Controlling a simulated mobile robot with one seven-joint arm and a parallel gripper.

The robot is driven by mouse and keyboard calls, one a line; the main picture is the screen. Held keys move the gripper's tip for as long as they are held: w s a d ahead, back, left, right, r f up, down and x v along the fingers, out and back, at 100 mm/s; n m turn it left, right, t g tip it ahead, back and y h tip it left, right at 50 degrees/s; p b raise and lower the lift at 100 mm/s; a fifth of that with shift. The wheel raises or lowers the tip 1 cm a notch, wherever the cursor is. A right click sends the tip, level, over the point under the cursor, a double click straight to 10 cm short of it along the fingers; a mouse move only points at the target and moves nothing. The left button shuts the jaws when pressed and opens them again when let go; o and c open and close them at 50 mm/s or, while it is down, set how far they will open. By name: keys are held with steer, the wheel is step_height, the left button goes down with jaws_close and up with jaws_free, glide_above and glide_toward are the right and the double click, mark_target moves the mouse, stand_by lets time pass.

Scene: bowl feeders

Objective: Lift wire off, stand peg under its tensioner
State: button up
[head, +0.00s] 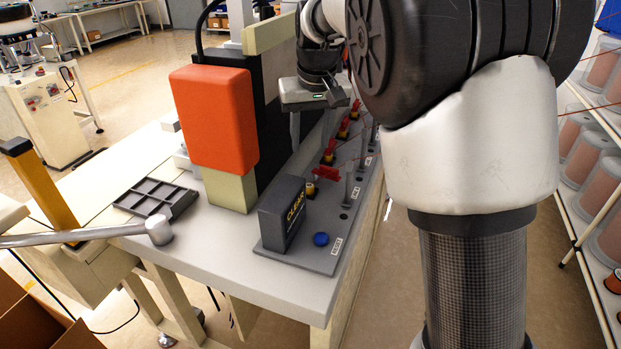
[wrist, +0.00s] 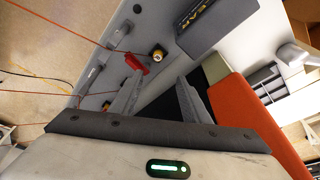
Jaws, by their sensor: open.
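My gripper (head: 310,138) is open and empty above the grey board (head: 330,258); its two fingers point down, and they also show in the wrist view (wrist: 160,78). The nearest red tensioner (head: 327,173) stands on the board just below and nearer the camera; it shows in the wrist view (wrist: 136,63) close to one fingertip. A small yellow-and-black peg (head: 310,189) is beside it, and in the wrist view (wrist: 158,53) its round top shows. Thin red wires (wrist: 45,69) run in from the side. Which wire sits on which tensioner is unclear.
More red tensioners (head: 343,133) stand farther along the row, with grey posts (head: 349,187) alongside. An orange block (head: 213,115) rises left of the board. A compartment tray (head: 156,197) lies left.

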glide_above(309, 185)
steer(key=s, duration=0.2)
step_height(309, 185, down, 10)
steer(key=shift+s+a+f, duration=0.1)
steer(key=shift+s, duration=0.05)
steer(key=shift+x, duration=2.65)
steer(key=shift+d, duration=0.3)
steer(key=shift+c, duration=0.5)
jaws_close()
